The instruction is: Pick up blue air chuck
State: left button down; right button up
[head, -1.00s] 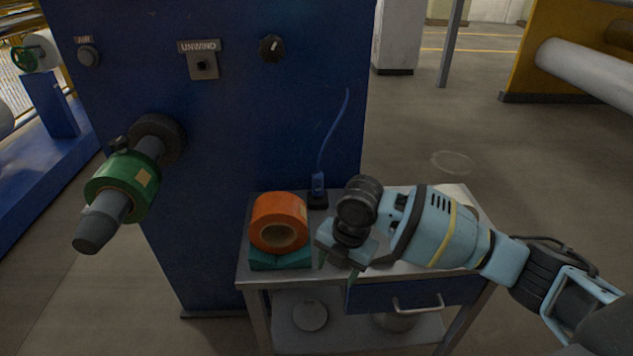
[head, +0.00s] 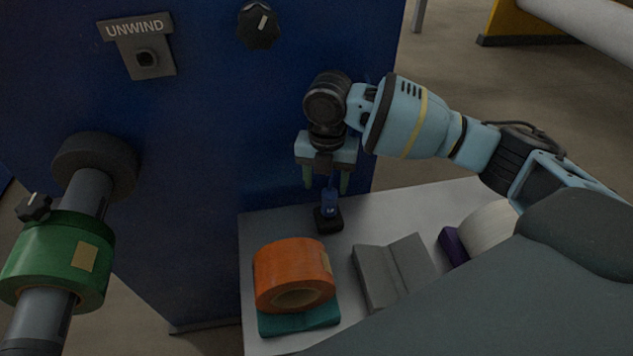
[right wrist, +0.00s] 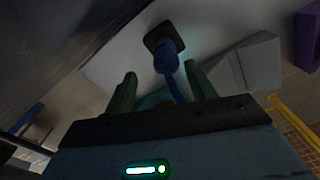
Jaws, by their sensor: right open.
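The blue air chuck (head: 329,202) stands upright in a small black holder (head: 328,221) at the back left of the table. My right gripper (head: 327,186) is open just above it, fingers pointing down, one on each side of the chuck's upper part in the head view. In the right wrist view the blue chuck (right wrist: 167,58) and its hose lie between the two green fingers, with the black base (right wrist: 164,39) beyond the tips. The gripper hides the upper hose in the head view. My left gripper is not in view.
An orange roll (head: 293,270) sits on a teal cradle in front of the chuck. An empty grey cradle (head: 396,272) and a white roll (head: 488,226) are to the right. The blue machine panel (head: 215,130) rises close behind. A green roll (head: 58,258) is on a shaft at left.

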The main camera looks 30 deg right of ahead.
aim_at(329, 204)
jog(key=shift+s, duration=0.3)
jog(key=shift+f, duration=1.2)
jog(key=shift+d+f, duration=0.1)
jog(key=shift+f, duration=0.05)
jog(key=f, duration=0.5)
jog(key=shift+d, duration=0.3)
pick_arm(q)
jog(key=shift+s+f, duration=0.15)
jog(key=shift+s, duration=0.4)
pick_arm(e)
jog(key=shift+r, duration=0.1)
jog(key=c, duration=1.2)
